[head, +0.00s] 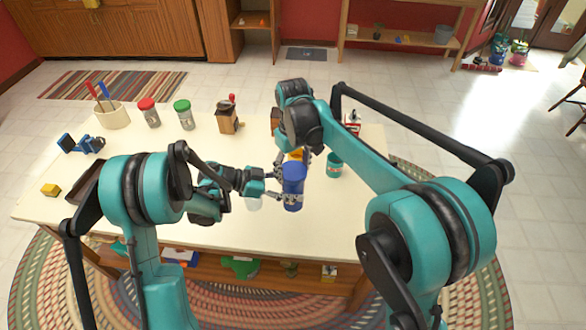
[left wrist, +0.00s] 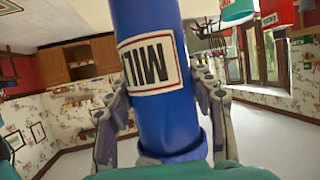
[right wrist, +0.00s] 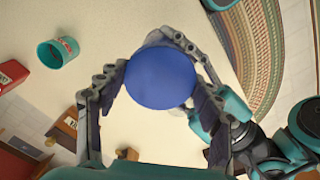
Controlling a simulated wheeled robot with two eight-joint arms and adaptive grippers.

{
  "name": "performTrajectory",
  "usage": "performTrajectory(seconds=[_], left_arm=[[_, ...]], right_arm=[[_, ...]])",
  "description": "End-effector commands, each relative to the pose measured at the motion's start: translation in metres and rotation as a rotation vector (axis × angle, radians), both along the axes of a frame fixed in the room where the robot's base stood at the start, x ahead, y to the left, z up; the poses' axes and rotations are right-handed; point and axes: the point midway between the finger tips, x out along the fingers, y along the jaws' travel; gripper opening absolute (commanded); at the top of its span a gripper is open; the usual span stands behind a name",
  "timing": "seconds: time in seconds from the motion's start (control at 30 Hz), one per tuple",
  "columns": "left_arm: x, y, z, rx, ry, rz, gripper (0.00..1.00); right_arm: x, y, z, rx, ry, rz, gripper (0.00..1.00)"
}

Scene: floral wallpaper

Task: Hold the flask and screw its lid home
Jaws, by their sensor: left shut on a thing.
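My left gripper (head: 276,185) is shut on the flask's body from the left, with one finger on each side. A round blue lid (right wrist: 160,77) caps the flask from above in the right wrist view; I cannot tell how tightly it sits. My right gripper (right wrist: 163,88) points down over the lid, its fingers spread on either side of it. Whether the flask's base touches the table is hidden.
A teal can (head: 334,166) stands close to the right of the flask. A wooden grinder (head: 228,117), jars with green (head: 184,114) and red (head: 148,112) lids and a utensil crock (head: 112,116) stand at the back left. A yellow block (head: 50,190) lies far left.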

Motion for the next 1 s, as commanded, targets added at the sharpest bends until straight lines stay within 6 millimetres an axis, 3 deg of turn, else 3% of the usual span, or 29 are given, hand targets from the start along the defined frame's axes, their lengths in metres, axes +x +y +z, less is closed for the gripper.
performTrajectory(seconds=[0.03,0.1,0.53,1.0], left_arm=[[0.000,0.000,0.002,-0.004,0.000,-0.001,0.00],[0.000,0.000,0.001,-0.004,0.000,-0.001,0.00],[0.000,0.000,0.001,-0.002,0.000,0.000,0.00],[0.000,0.000,0.001,-0.002,0.000,0.000,0.00]], right_arm=[[0.001,-0.001,0.000,-0.001,-0.002,0.000,0.76],[0.001,-0.001,0.000,0.000,-0.001,0.000,0.90],[0.000,0.000,0.009,-0.001,-0.001,0.002,0.90],[0.001,0.000,0.099,-0.001,-0.001,0.002,0.90]])
